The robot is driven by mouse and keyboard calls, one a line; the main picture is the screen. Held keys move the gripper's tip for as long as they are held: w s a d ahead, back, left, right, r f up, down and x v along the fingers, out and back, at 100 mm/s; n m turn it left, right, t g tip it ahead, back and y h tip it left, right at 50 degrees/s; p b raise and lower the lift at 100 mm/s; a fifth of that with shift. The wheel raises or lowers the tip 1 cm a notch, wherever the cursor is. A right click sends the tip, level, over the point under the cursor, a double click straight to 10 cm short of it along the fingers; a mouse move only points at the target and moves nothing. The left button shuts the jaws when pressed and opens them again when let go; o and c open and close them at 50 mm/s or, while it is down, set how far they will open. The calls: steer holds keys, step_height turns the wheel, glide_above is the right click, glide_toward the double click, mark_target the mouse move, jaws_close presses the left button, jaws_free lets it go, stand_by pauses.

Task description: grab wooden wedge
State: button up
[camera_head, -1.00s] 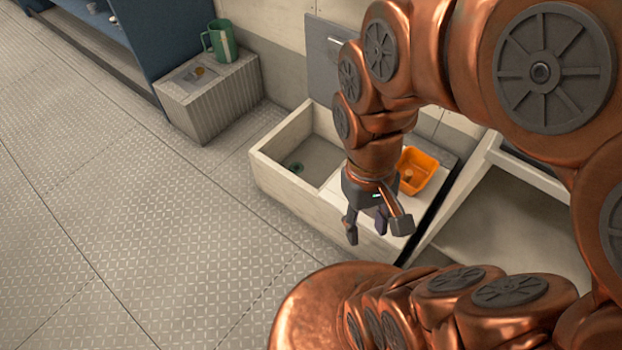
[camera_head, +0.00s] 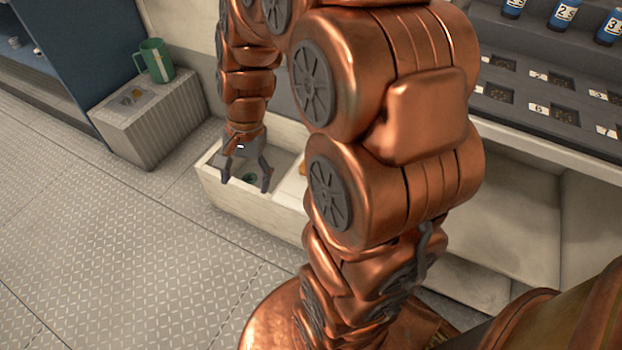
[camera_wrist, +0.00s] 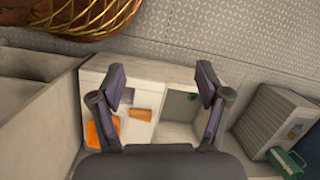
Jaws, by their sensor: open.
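My gripper (camera_head: 245,182) is open and empty, above the left basin of the pale sink unit (camera_head: 212,186). In the wrist view its two fingers (camera_wrist: 161,85) are spread wide over the unit (camera_wrist: 92,79). A small orange-brown piece (camera_wrist: 141,114), perhaps the wooden wedge, lies on the white top beside the orange tray (camera_wrist: 95,134), between the fingers but nearer the left one. It is too small to be sure. In the head view my arm hides that part of the top, and only a sliver of the orange tray (camera_head: 302,170) shows.
A ribbed block (camera_head: 160,120) with a green mug (camera_head: 155,62) stands left of the unit. A small brownish item (camera_head: 137,95) lies in its top recess. A rack with blue numbered bottles (camera_head: 564,14) is at upper right. Patterned floor is clear at left.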

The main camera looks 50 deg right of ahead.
steer(key=w+d+f+m+t+b, duration=0.2)
steer(key=w+d+f+m+b, duration=0.2)
steer(key=w+d+f+m, duration=0.3)
steer(key=w+d+f+m+t+b, duration=0.1)
steer(key=d+f+m+b, duration=0.1)
steer(key=d+f+m, duration=0.2)
steer(key=w+d+f+m+t+b, duration=0.1)
steer(key=d+f+m+b, duration=0.2)
steer(key=d+f, duration=0.7)
steer(key=w+d+f+m+t+h+b, duration=0.1)
steer(key=d+f+m+b, duration=0.1)
steer(key=d+f+m, duration=0.4)
steer(key=shift+w+d+f+b, duration=0.1)
steer(key=shift+d+f+b, duration=0.1)
steer(key=shift+d, duration=1.25)
steer(key=shift+d+f+b, duration=0.1)
steer(key=shift+d+f, duration=0.1)
steer(key=shift+d, duration=1.25)
steer(key=shift+d+f+m, duration=0.15)
steer(key=shift+f+m, duration=0.15)
steer(key=shift+f, duration=0.05)
steer(key=shift+w+f, duration=0.15)
steer(key=shift+f, duration=0.2)
steer(key=shift+b+x, duration=2.15)
steer(key=shift+x, duration=1.1)
steer(key=c, duration=1.3)
